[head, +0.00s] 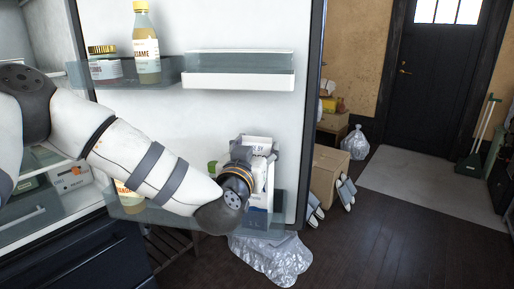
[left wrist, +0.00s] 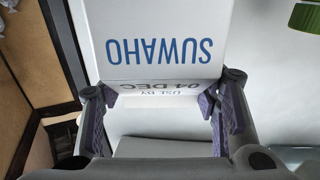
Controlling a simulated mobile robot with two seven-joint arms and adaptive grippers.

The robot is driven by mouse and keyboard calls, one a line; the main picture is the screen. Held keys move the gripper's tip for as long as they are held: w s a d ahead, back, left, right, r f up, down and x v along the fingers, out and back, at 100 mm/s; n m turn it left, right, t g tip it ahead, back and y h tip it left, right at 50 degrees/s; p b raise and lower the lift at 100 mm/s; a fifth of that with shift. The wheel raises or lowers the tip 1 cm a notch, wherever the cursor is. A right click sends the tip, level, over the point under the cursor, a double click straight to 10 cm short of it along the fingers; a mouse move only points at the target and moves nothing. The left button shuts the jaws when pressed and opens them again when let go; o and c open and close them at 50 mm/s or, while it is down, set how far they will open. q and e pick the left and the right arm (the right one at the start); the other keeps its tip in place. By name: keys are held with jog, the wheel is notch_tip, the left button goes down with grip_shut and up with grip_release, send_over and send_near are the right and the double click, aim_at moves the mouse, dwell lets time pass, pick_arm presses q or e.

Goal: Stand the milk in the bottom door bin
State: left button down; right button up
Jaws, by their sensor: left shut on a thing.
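The milk is a white carton with blue lettering, seen in the head view (head: 259,145) behind my gripper and close up in the left wrist view (left wrist: 155,45). My left gripper (head: 250,165) is shut on it, with purple finger pads (left wrist: 165,115) on either side. The carton looks upright at the right end of the bottom door bin (head: 150,215), a clear bin on the open fridge door. My gripper and forearm hide part of the carton and bin. I cannot tell whether its base touches the bin floor. My right gripper is not in view.
A green-capped item (head: 212,167) stands left of the carton; its cap shows in the wrist view (left wrist: 305,17). A bottle (head: 128,197) is at the bin's left. Higher bins hold a sesame bottle (head: 146,45) and a jar (head: 104,66). A plastic bag (head: 270,262) lies below the door.

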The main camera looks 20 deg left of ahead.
pick_arm(q)
jog(key=shift+f, duration=0.15)
jog(key=c, duration=0.6)
grip_release()
jog(key=shift+o, duration=0.5)
jog(key=shift+f, duration=0.1)
